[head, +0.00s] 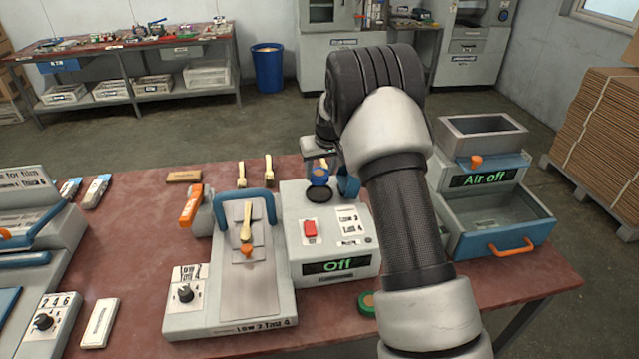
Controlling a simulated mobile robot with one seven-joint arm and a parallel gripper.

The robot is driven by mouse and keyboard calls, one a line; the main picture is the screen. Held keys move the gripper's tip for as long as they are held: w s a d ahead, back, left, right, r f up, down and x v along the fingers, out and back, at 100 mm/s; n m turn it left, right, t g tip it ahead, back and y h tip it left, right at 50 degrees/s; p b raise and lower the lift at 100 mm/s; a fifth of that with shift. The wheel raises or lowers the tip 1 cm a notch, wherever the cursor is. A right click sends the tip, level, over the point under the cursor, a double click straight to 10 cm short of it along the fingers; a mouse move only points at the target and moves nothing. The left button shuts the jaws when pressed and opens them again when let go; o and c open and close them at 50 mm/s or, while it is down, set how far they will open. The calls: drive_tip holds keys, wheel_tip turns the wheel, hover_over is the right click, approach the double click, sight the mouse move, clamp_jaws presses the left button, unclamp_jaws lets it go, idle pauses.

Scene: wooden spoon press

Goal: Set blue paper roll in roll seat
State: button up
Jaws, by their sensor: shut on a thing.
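My gripper (320,162) is shut on the blue paper roll (319,179), which shows a tan centre. It holds the roll above the back of the white machine (335,235) with the "Off" display. A dark round spot, seemingly the roll seat (319,195), is on the machine's top just below the roll in the picture. I cannot tell whether the roll touches it. A blue curved part (348,186) stands just right of the roll.
A green roll (367,303) lies at the table's front, close to my arm. The press (240,275) with a wooden spoon (246,222) stands left of the machine. An "Air off" unit (490,215) stands at the right. More spoons (269,168) and an orange-handled tool (192,205) are behind.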

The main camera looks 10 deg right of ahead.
sight(320, 184)
drive_tip(key=shift+f, duration=2.7)
drive_tip(key=shift+f, duration=0.1)
drive_tip(key=shift+f, duration=0.15)
drive_tip(key=o, duration=1)
